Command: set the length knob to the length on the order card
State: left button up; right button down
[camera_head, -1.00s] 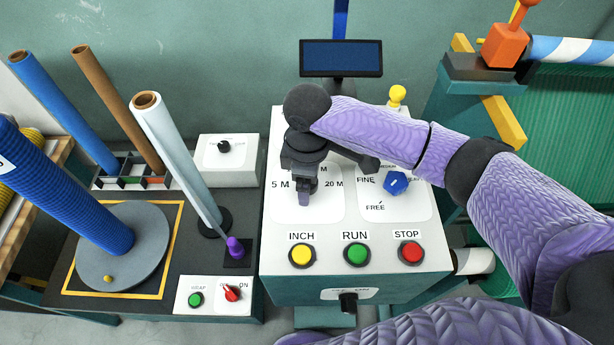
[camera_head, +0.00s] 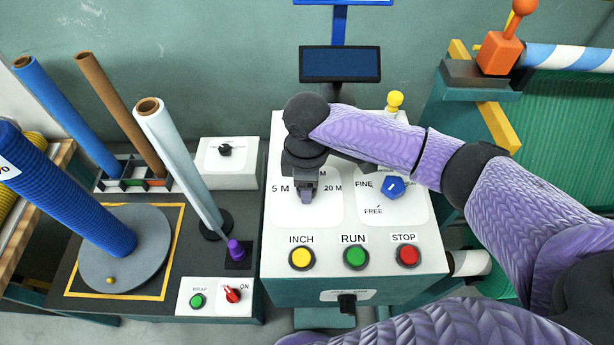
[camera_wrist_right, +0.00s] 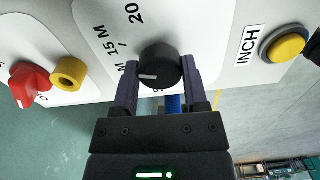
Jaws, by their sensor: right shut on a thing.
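The length knob (camera_wrist_right: 160,65) is black and round with a white pointer line, on the white console face. In the right wrist view the line points left, toward a label partly hidden by a finger; its number cannot be read. The "15 M" and "20" labels show beside it. My right gripper (camera_head: 305,197) is shut on the knob, with its fingers (camera_wrist_right: 160,80) on either side. In the head view the gripper hides the knob, between "5 M" and "20 M". No readable order card shows. My left gripper is not in view.
The console carries yellow INCH (camera_head: 302,257), green RUN (camera_head: 356,257) and red STOP (camera_head: 407,255) buttons close below the gripper. A blue knob (camera_head: 391,188) is at its right. A dark screen (camera_head: 340,64) stands behind, below a blue-edged panel (camera_head: 345,2) cut off above.

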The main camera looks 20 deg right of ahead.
jog(key=shift+r+n+p, duration=0.25)
jog(key=shift+n+p, duration=1.25)
jog(key=shift+n, duration=0.2)
jog(key=shift+f+n+p, duration=0.15)
jog(key=shift+n+p, duration=0.45)
jog(key=shift+n, duration=0.5)
jog(key=shift+n+p, duration=0.3)
jog(key=shift+n, duration=1)
jog(key=shift+f, duration=0.1)
jog(key=shift+c, duration=0.5)
grip_release()
